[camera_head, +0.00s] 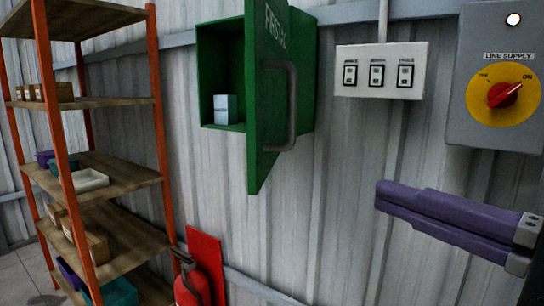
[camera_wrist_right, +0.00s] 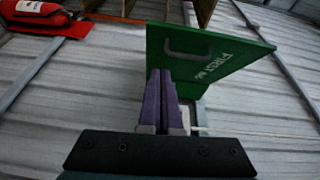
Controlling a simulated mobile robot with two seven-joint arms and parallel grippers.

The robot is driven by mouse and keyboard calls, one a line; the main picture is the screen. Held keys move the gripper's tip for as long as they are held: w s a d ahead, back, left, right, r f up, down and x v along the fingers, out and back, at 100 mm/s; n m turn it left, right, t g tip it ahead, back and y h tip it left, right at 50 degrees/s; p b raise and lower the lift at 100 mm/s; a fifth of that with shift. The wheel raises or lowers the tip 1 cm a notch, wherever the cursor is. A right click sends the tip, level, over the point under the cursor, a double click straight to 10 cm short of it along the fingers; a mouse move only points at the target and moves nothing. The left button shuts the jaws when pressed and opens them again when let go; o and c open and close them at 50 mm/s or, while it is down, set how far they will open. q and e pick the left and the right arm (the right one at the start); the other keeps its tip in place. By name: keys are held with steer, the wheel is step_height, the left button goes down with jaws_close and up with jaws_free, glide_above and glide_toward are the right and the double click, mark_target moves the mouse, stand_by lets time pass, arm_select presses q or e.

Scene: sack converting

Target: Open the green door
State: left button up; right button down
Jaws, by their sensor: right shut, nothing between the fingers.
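The green door (camera_head: 262,110) of the wall cabinet stands swung open, out from the wall, in the head view. Its dark handle (camera_head: 292,105) is on the right-hand face. The green cabinet (camera_head: 208,75) shows its inside, with a small pale box (camera_head: 225,109) on its floor. My right gripper (camera_head: 380,197) has purple fingers, shut and empty, to the right of the door and apart from it. In the right wrist view the door (camera_wrist_right: 240,62) and handle (camera_wrist_right: 188,47) lie beyond the finger tips (camera_wrist_right: 161,72). My left gripper is not in view.
A shelf rack (camera_head: 105,180) with boxes and bins stands at the left. A red fire extinguisher (camera_head: 190,285) is low below the cabinet. A switch panel (camera_head: 380,71) and a grey box with a red rotary switch (camera_head: 504,94) are on the wall at right.

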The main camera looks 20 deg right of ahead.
steer(key=p, duration=0.1)
glide_toward(260, 158)
steer(key=w+d, duration=0.2)
steer(key=w, duration=0.2)
steer(key=a, duration=0.1)
steer(key=w+a, duration=0.1)
steer(key=shift+a+f+m+p, duration=0.1)
steer(key=shift+a+m+p, duration=0.2)
steer(key=shift+p, duration=0.05)
steer(key=shift+w+a, duration=0.3)
steer(key=shift+a, duration=0.25)
